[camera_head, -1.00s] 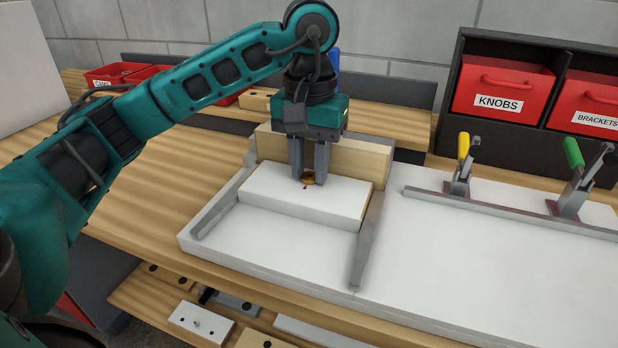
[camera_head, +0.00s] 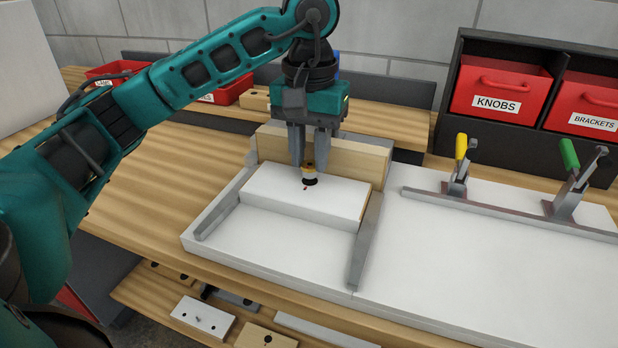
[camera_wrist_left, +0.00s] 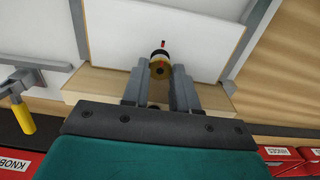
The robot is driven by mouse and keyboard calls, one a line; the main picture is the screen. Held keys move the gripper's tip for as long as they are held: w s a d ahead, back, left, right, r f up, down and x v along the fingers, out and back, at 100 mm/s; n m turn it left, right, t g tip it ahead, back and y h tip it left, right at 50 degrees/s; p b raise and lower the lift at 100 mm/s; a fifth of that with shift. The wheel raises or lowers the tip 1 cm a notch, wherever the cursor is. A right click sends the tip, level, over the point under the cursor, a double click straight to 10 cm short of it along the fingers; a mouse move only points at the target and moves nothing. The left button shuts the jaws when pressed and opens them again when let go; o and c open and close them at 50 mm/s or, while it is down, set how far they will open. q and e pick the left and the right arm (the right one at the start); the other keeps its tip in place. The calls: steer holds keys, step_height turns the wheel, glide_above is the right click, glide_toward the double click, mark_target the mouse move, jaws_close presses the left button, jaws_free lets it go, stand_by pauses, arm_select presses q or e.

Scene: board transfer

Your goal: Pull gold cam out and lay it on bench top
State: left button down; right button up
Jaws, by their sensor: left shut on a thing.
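The gold cam (camera_head: 308,171) is between the fingertips of my left gripper (camera_head: 309,160), which is shut on it. The cam has a gold upper part and a dark lower end, held just over the white board (camera_head: 280,200). Whether its lower end is fully clear of the board I cannot tell. In the left wrist view the cam (camera_wrist_left: 160,65) shows between the two fingers (camera_wrist_left: 161,80), with a small red mark on the white board (camera_wrist_left: 190,25) beside it. The bench top (camera_head: 165,220) is bare wood at the left. My right gripper is not in view.
The board lies in a white fixture with grey rails (camera_head: 364,245) at its sides and a wooden block (camera_head: 365,158) behind. Toggle clamps with yellow (camera_head: 461,147) and green (camera_head: 569,155) handles stand at right. Red bins (camera_head: 500,88) stand behind. A lower shelf (camera_head: 165,302) holds other boards.

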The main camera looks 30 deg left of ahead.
mark_target(309, 164)
arm_select(q)
steer(key=shift+r, duration=0.15)
step_height(309, 164, up, 4)
steer(key=p, duration=0.3)
steer(key=shift+r+p, duration=0.15)
steer(key=shift+p, duration=0.25)
steer(key=shift+a, duration=0.1)
